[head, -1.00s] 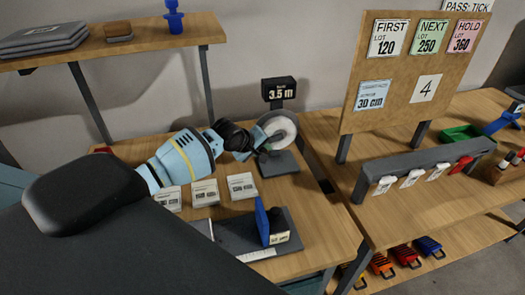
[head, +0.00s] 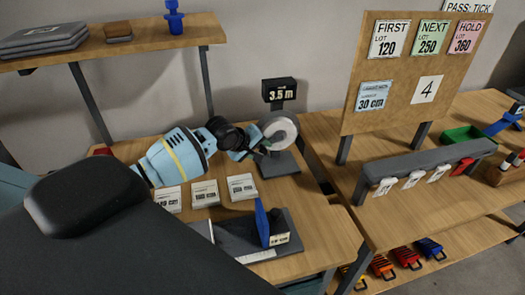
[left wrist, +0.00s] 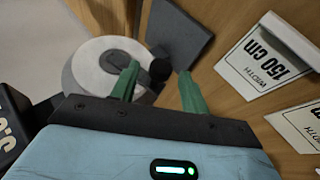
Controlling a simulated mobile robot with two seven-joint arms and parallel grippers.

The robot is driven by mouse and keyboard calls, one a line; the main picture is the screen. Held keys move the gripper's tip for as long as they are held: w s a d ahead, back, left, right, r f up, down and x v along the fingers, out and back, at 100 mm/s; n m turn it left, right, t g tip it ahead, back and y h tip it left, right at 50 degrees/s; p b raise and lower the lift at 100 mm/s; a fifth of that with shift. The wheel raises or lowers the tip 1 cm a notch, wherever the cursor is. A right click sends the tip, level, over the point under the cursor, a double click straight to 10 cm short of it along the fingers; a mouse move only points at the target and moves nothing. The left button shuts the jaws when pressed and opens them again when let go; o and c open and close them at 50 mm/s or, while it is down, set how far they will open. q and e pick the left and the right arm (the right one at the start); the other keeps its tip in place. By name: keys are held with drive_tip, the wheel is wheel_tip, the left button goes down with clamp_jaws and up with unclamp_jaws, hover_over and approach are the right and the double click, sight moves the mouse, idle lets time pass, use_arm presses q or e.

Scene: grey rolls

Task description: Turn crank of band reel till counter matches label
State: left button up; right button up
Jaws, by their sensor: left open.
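The band reel (head: 280,133) is a pale disc on a dark stand at the back of the table. It also shows in the left wrist view (left wrist: 95,58). The counter (head: 279,90) above it reads 3.5 m. My left gripper (head: 262,149) is at the reel's lower left side. In the left wrist view its green fingers (left wrist: 158,86) are apart, with the black crank knob (left wrist: 160,70) showing in the gap between their tips. I cannot tell whether they touch it. My right gripper is out of view.
Several white width cards (head: 205,194) stand in front of the reel, one reading 150 cm (left wrist: 265,60). A dark fixture with a blue plate (head: 262,222) lies nearer. A notice board (head: 395,120) on the right carries lot cards and a 30 cm card (head: 373,96).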

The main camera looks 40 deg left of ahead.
use_arm(q)
drive_tip(key=shift+v, duration=2.75)
